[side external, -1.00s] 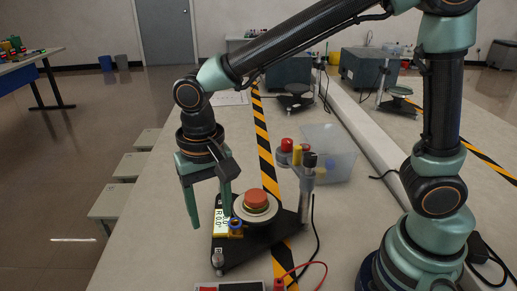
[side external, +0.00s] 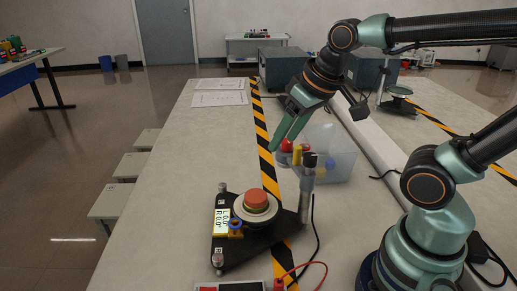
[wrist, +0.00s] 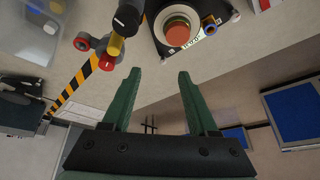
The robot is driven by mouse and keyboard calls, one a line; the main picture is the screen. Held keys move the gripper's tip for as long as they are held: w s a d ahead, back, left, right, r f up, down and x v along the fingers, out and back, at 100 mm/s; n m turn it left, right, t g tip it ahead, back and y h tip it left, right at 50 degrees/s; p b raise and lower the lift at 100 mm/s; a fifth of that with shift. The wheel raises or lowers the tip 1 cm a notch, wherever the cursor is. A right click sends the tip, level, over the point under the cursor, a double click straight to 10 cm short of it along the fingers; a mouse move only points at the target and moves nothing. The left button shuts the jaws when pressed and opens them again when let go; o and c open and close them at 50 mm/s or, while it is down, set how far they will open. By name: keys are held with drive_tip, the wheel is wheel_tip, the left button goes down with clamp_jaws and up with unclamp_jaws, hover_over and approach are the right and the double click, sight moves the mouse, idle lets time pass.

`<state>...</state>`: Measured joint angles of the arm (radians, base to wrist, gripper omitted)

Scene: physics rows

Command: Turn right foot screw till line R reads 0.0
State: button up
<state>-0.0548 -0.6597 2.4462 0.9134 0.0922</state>
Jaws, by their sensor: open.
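A black three-cornered base plate (side external: 245,243) lies on the bench, with a round pale disc and a red-topped knob (side external: 256,199) on it; the knob also shows in the wrist view (wrist: 178,32). Silver foot screws stand at its near corner (side external: 218,260) and far corner (side external: 222,188). I cannot tell from their tiny labels which is the right one. A lit yellow-white display (side external: 221,221) appears to read R 0.0, in small turned text. My gripper (side external: 279,145) is open and empty, raised behind the plate and apart from it; its fingers also show in the wrist view (wrist: 159,74).
A post (side external: 307,182) at the plate's right carries red, yellow and black knobs. A clear bin (side external: 338,160) stands behind it. Black-yellow tape (side external: 262,130) runs along the bench. A red cable (side external: 310,264) lies near the front. Bench left of the plate is clear.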

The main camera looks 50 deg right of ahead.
drive_tip(key=shift+s+d+r+t, duration=0.1)
drive_tip(key=shift+s+d+t, duration=0.25)
drive_tip(key=shift+d, duration=0.5)
